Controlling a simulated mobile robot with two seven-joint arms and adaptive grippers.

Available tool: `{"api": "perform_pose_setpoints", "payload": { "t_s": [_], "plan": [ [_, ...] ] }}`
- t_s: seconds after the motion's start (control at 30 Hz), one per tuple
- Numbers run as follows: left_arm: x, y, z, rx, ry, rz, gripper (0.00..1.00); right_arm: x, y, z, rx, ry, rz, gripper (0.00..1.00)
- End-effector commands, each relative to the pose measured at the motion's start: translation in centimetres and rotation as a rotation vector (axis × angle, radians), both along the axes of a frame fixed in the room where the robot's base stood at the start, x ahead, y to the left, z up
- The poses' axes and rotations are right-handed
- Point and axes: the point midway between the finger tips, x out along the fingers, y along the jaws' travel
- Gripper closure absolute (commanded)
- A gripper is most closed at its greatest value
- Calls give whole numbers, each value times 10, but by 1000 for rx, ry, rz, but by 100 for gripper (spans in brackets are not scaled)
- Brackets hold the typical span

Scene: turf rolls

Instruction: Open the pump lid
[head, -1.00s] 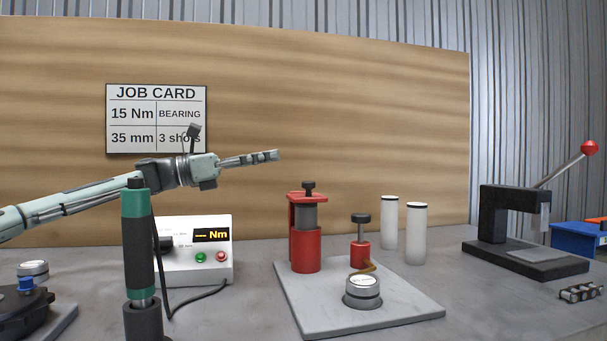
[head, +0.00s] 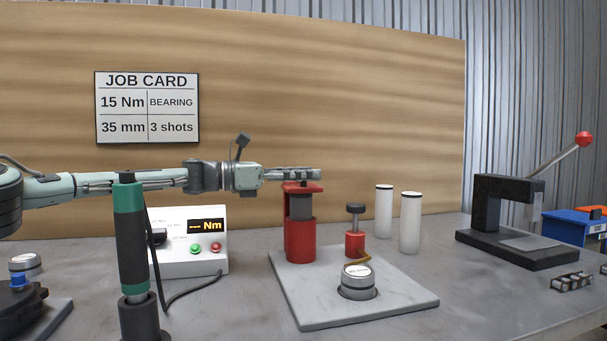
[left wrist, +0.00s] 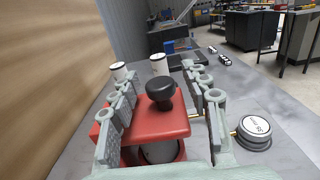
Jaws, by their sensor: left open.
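The red pump (head: 300,240) stands on a pale base plate (head: 345,312), with a grey shaft section below its red lid (head: 303,187). In the left wrist view the lid (left wrist: 140,122) is a red plate with a black knob (left wrist: 160,90) on it. My left gripper (head: 308,174) reaches in level from the left just above the lid. In the left wrist view its open fingers (left wrist: 158,72) stand on either side of the knob, with visible gaps. In the head view the fingers hide the knob. I see no right gripper.
A small red post with a black knob (head: 355,209) and a round silver cap (head: 357,276) share the plate. Two white cylinders (head: 410,222) stand behind. A green-handled tool (head: 130,235) and a torque box (head: 205,262) are left; a black press (head: 510,220) is right.

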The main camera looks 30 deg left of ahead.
Motion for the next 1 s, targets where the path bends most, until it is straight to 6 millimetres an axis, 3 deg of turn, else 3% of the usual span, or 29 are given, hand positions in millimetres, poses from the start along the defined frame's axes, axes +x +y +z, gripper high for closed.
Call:
{"api": "perform_pose_setpoints", "payload": {
  "t_s": [0.1, 0.5, 1.0],
  "plan": [
    [0, 0, 0, 0, 0, 0, 53, 0, 0, 0, 0, -1, 0, 0],
    [0, 0, 0, 0, 0, 0, 100, 1, 0, 0, 0, -2, 0, 0],
    [0, -6, 2, -22, 19, -1, 100, 0, -2, -1, -4, 6, -3, 0]
  ]
}}
